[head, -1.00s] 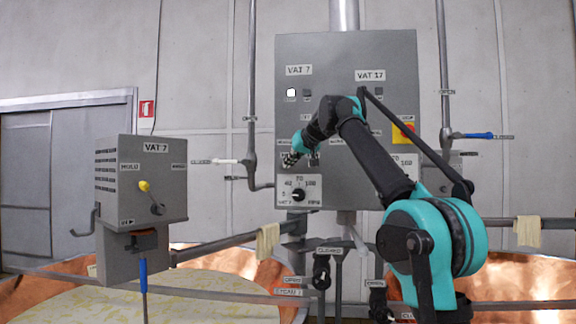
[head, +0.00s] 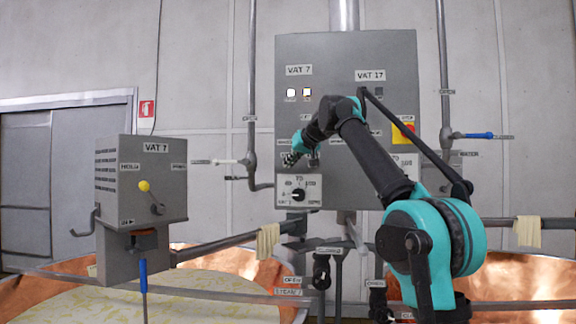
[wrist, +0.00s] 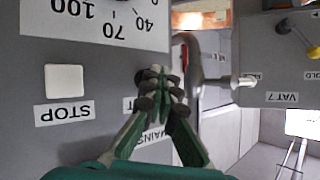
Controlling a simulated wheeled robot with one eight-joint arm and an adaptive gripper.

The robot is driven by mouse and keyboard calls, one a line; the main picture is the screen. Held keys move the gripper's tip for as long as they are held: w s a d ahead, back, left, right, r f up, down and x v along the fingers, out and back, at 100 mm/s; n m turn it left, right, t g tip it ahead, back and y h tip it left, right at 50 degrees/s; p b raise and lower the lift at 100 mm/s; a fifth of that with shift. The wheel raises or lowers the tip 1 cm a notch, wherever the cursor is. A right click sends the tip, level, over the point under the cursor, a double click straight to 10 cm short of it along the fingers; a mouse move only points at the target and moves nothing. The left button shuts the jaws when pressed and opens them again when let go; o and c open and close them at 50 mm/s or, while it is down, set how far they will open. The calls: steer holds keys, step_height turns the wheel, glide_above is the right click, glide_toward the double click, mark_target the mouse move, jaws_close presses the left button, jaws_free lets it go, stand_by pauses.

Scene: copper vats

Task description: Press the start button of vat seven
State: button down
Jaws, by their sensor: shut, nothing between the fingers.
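The grey control panel (head: 345,140) carries a VAT 7 label (head: 299,70) on its left half. My gripper (head: 290,159) is at the panel's lower left, just above the VAT 7 dial (head: 298,195). In the wrist view my gripper (wrist: 158,85) is shut and empty. Its fingertips are over or at the spot beside a mostly hidden label ending in T (wrist: 130,103); the button there is hidden behind the fingers. I cannot tell contact. A white square STOP button (wrist: 64,80) shows beside them.
A grey VAT 7 box (head: 141,178) with a yellow-knobbed lever stands left. Pipes and copper vats (head: 265,283) lie below.

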steer(key=shift+s, duration=0.7)
steer(key=s, duration=0.5)
steer(key=shift+a, duration=0.15)
stand_by(0.7)
